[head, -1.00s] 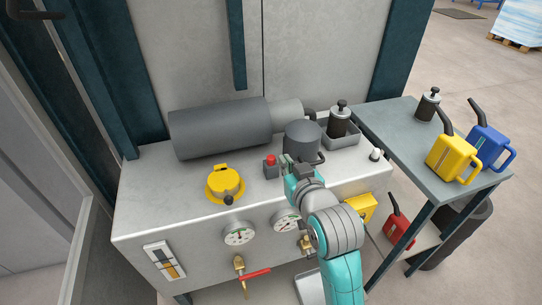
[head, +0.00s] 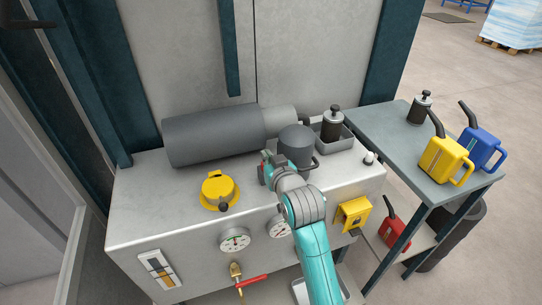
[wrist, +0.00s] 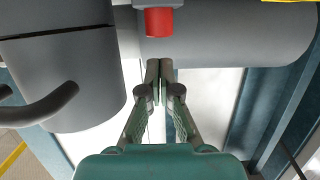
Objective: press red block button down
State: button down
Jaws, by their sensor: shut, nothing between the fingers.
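The red block button is a red cylinder on a small grey block. It shows at the top of the wrist view (wrist: 159,22), just beyond my fingertips, with a visible gap in the picture. In the head view my gripper (head: 268,160) covers most or all of it on the machine's top. My gripper is shut and empty, and its fingertips (wrist: 160,68) meet in the wrist view. I cannot tell the height of the fingertips over the button.
A large grey cylinder (head: 212,136) lies behind. A dark grey pot (head: 295,146) stands close right of my gripper. A yellow cap (head: 219,190) is to the left. A tray with a dark canister (head: 331,125) and a side table with jugs (head: 444,160) are at right.

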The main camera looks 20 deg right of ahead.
jog(key=shift+f, duration=1)
jog(key=shift+f, duration=1.15)
